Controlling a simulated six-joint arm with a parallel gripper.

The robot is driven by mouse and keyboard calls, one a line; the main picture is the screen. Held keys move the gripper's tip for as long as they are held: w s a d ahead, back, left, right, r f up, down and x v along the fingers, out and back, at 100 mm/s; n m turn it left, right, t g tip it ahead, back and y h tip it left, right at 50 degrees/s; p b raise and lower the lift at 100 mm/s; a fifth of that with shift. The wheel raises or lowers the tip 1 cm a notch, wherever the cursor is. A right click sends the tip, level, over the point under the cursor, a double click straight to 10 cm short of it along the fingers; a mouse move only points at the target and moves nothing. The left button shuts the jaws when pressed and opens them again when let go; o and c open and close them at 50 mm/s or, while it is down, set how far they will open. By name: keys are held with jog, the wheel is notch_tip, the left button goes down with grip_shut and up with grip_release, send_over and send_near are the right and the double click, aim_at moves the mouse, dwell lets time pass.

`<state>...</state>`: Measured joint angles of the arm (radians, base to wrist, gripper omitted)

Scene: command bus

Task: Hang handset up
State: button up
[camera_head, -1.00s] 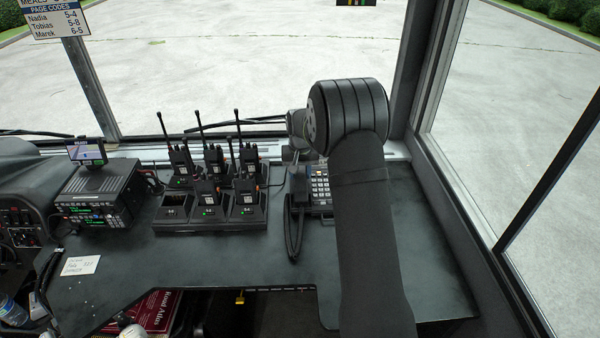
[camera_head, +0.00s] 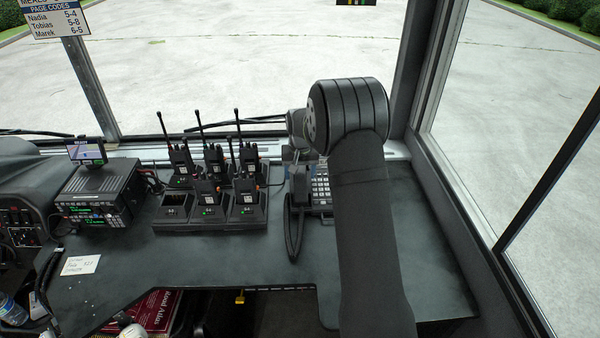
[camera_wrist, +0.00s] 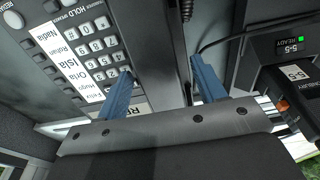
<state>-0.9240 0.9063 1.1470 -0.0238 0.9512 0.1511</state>
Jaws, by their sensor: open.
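The desk phone (camera_head: 321,186) stands on the counter, partly hidden behind my arm. Its keypad and name labels show at the left of the wrist view (camera_wrist: 88,52). The dark handset (camera_head: 300,182) is upright at the phone's left side, and its black cord (camera_head: 292,228) loops down onto the counter. My gripper (camera_head: 297,156) is just above the handset's top end. In the wrist view its two blue fingers (camera_wrist: 160,86) are spread apart, with a dark grey surface between and beyond them. I cannot tell whether they touch the handset, or whether it is fully seated.
Several handheld radios stand in a charger (camera_head: 212,215) left of the phone; part of it shows close by at the right of the wrist view (camera_wrist: 290,60). A radio unit (camera_head: 98,192) stands farther left. The windshield is behind.

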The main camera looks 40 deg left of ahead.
notch_tip(320, 180, up, 17)
jog(key=s+d, duration=0.1)
jog(key=shift+s+d, duration=0.35)
jog(key=f, duration=0.5)
jog(key=w+a+f, duration=0.1)
jog(key=f, duration=1.1)
jog(key=shift+w+a+f, duration=0.1)
jog(key=shift+w+a, duration=0.25)
jog(key=shift+w, duration=0.05)
jog(key=shift+r, duration=0.2)
